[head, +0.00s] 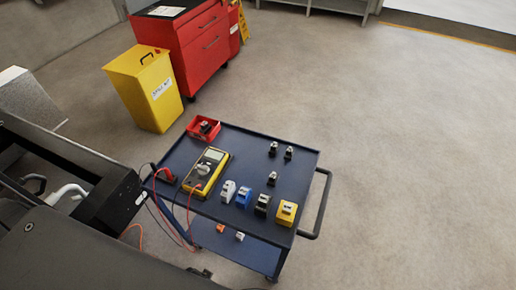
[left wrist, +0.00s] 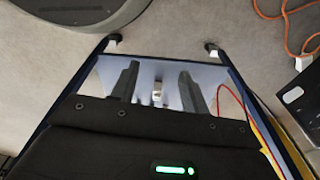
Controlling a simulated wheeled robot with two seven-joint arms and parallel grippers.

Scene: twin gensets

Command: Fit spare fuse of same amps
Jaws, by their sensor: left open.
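In the head view a dark blue cart (head: 240,160) carries several small parts. Three dark-and-pale fuse-like pieces, the upper left (head: 273,148), the upper right (head: 289,152) and a nearer one (head: 271,178), stand on its top. Along the near edge are a white block (head: 228,191), a blue block (head: 243,196), a black block (head: 262,205) and a yellow block (head: 287,212). Amp markings are too small to read. My left gripper (left wrist: 159,88) is open in the left wrist view. A small white piece (left wrist: 157,93) shows beyond and between its fingers; contact is not visible. My right gripper is not seen.
A red bin (head: 194,134) holding a dark piece and a yellow multimeter (head: 206,171) with leads are on the cart. Small parts lie on its lower shelf. A yellow bin (head: 146,88) and red cabinet (head: 200,50) stand behind. Floor at right is clear.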

